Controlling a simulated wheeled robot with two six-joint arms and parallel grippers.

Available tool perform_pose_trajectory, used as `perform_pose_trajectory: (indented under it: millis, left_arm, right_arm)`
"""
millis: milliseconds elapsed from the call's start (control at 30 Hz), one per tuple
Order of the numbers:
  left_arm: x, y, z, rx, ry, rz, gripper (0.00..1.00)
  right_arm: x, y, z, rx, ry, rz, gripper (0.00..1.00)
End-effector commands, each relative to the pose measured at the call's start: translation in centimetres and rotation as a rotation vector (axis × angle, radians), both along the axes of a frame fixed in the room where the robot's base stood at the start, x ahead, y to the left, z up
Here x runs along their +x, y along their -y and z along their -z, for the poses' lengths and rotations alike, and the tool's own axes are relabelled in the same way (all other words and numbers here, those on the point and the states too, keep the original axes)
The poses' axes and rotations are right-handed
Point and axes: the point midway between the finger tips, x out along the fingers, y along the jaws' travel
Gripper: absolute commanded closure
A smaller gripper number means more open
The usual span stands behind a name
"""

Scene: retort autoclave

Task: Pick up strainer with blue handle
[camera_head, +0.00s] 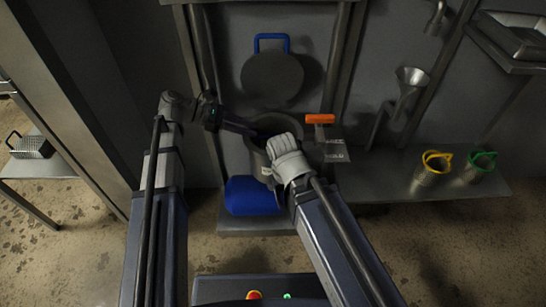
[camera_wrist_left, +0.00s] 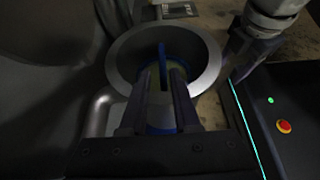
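The strainer with blue handle (camera_wrist_left: 162,55) is inside a round metal vessel (camera_wrist_left: 207,70) in the left wrist view; its thin blue handle stands up and part of a blue rim shows lower down. My left gripper (camera_wrist_left: 160,78) reaches over the vessel with its two fingers apart, the blue handle in line with the gap between them. I cannot tell whether they touch it. In the head view my left gripper (camera_head: 248,129) enters the vessel (camera_head: 262,158) from the left, and the strainer is hidden. My right arm's pale wrist (camera_head: 287,158) is over the vessel's right side; its fingers are hidden.
A round lid (camera_head: 272,78) with a blue handle stands raised behind the vessel. An orange handle (camera_head: 320,118) is right of it, a blue object (camera_head: 250,196) below. Yellow-handled (camera_head: 436,162) and green-handled (camera_head: 482,163) strainers stand on the right bench (camera_head: 390,185). A funnel (camera_head: 411,80) hangs behind.

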Motion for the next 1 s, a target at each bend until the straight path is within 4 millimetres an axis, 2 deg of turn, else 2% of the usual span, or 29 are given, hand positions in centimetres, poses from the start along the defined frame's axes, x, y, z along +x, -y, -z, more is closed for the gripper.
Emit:
perform_pose_trajectory:
  millis: [100, 467, 800, 1000]
  left_arm:
    - [-0.1, 1.1, 0.6, 0.0, 0.0, 0.001, 0.7]
    - [-0.1, 2.1, 1.2, 0.0, 0.0, 0.001, 0.7]
    - [-0.4, 5.9, 3.2, 0.0, 0.0, 0.001, 0.7]
    - [-0.3, 6.0, 3.0, 0.0, 0.0, 0.0, 0.7]
  right_arm:
    - [0.0, 0.0, 0.6, 0.0, 0.0, 0.001, 0.4]
    - [0.0, 0.0, 1.2, 0.0, 0.0, 0.003, 0.4]
    - [0.0, 0.0, 3.1, 0.0, 0.001, 0.008, 0.4]
    - [0.0, 0.0, 3.0, 0.0, 0.001, 0.008, 0.4]
